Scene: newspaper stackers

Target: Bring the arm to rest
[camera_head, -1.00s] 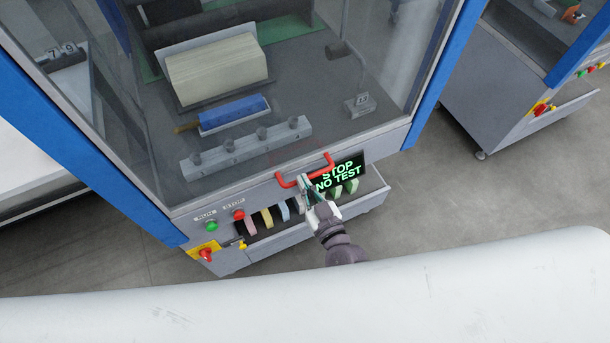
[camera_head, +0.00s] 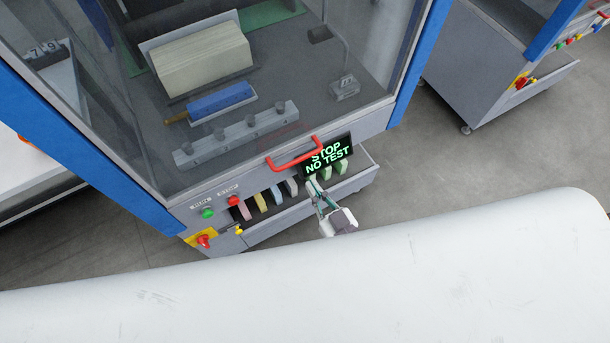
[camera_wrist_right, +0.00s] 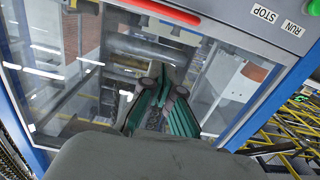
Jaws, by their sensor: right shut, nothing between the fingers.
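My right gripper (camera_head: 314,184) is shut and empty in the head view. It is in front of the machine's lower front, below the red handle (camera_head: 294,157) and just under the lit display (camera_head: 328,156) that reads "STOP NO TEST". In the right wrist view its green-sided fingers (camera_wrist_right: 163,88) show against the glass door, with the red handle (camera_wrist_right: 150,8) at the top edge, apart from the fingers. My left gripper is not in view.
The machine (camera_head: 240,175) has a green button (camera_head: 208,213), a red button (camera_head: 233,200) and a red switch on yellow (camera_head: 203,240). An open tray (camera_head: 365,166) with coloured blocks juts out below. Another machine (camera_head: 480,75) stands at right, with bare floor (camera_head: 450,165) between.

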